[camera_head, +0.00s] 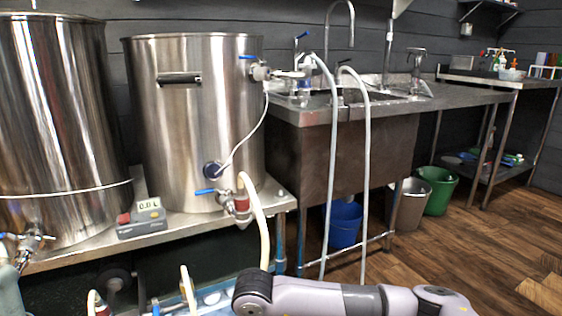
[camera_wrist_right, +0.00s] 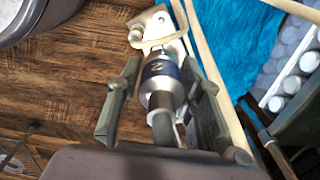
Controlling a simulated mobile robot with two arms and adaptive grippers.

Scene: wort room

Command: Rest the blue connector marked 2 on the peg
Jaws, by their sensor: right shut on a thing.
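In the right wrist view, the connector (camera_wrist_right: 158,70) has a silver body and a dark blue band with a pale mark that looks like a 2. It lies between the two fingers of my right gripper (camera_wrist_right: 162,63), which is shut on it. A grey shaft or hose runs from the connector back toward the palm. A pale plate with a small round knob (camera_wrist_right: 135,36) is just beyond the connector; I cannot tell whether this knob is the peg. A cream loop crosses the connector's far end. In the head view my right forearm shows at the bottom, its gripper out of frame. My left gripper is not visible.
Two steel kettles (camera_head: 196,110) stand on a metal bench at left, with valves and a cream hose (camera_head: 257,225). A sink (camera_head: 340,150) with hanging hoses is in the middle. Blue (camera_head: 343,222), grey and green buckets stand below. Wooden floor is clear at right.

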